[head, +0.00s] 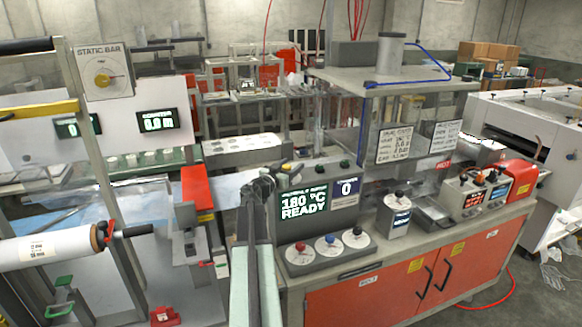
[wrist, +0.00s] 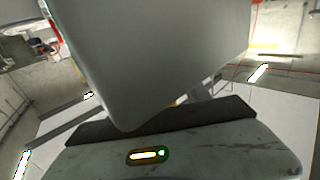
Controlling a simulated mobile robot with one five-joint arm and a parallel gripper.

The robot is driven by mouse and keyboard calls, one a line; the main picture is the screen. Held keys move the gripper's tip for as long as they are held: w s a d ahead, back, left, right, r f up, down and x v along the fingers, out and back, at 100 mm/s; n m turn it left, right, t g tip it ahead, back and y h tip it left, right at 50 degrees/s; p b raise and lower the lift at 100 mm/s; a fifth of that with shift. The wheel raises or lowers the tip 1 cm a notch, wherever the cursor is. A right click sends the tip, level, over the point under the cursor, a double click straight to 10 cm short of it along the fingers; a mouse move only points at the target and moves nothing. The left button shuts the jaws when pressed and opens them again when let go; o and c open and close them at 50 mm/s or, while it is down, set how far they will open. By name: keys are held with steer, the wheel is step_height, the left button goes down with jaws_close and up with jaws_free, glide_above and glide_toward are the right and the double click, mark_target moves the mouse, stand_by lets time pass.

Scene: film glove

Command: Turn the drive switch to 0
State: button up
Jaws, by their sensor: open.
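I cannot read a drive label on any switch in the head view, so I cannot tell which one is the drive switch. A plate on the bench front carries three round dials: a red knob (head: 300,246), a blue knob (head: 330,239) and a black knob (head: 357,231). My gripper (head: 259,186) is open and empty, raised in front of the machine, left of the heater display (head: 303,204). In the wrist view a large plain grey block (wrist: 155,55) fills the upper middle and hides what lies behind.
A static bar dial (head: 103,76) hangs at the upper left, above a counter display (head: 157,120). A white film roll (head: 45,249) juts in at the lower left. The orange-fronted bench (head: 395,285) fills the lower right. Open floor (head: 535,295) shows at far right.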

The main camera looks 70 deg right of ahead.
jaws_close()
